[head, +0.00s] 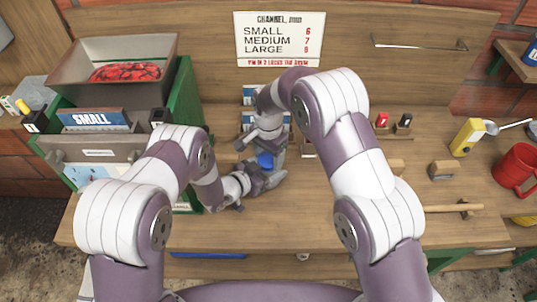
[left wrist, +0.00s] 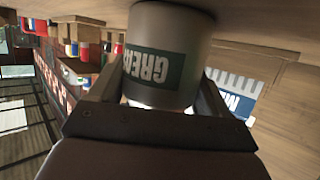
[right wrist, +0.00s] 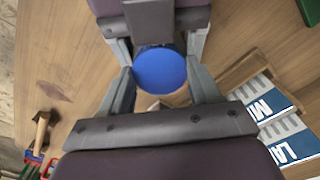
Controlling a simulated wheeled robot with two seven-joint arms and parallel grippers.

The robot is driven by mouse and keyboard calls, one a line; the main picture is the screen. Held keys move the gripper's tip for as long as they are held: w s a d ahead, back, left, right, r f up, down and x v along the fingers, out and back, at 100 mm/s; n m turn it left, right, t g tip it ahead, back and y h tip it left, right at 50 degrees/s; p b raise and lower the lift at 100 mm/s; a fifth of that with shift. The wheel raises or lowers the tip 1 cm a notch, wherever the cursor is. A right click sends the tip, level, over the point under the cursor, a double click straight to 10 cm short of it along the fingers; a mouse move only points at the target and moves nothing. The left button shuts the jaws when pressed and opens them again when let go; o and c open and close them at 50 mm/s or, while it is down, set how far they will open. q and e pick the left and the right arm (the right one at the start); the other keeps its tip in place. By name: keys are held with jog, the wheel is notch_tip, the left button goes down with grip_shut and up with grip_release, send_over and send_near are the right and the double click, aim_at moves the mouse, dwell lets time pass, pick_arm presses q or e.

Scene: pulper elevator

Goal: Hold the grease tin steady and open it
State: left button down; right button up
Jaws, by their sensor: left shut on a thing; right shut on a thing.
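The grease tin (left wrist: 170,35) is a grey can with a dark green label, upside down in the left wrist view. My left gripper (left wrist: 162,85) is shut on its sides, with one finger on each side. The tin's blue lid (right wrist: 160,73) faces the right wrist camera, between the fingers of my right gripper (right wrist: 160,82), which are shut on it. In the head view the lid (head: 265,160) shows between my two grippers above the bench; the tin's body is mostly hidden. I cannot tell whether the lid is loose from the tin.
A green-framed machine with a grey hopper (head: 152,60) stands at the left, bearing a blue SMALL plate (head: 93,119). A wooden-handled tool (head: 447,209), a yellow container (head: 467,137) and a red mug (head: 516,168) are at the right. A CHANNEL sign (head: 280,39) hangs behind.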

jog(key=n, duration=0.5)
jog(key=shift+n, duration=0.4)
jog(key=o, duration=1.2)
jog(key=shift+r, duration=0.1)
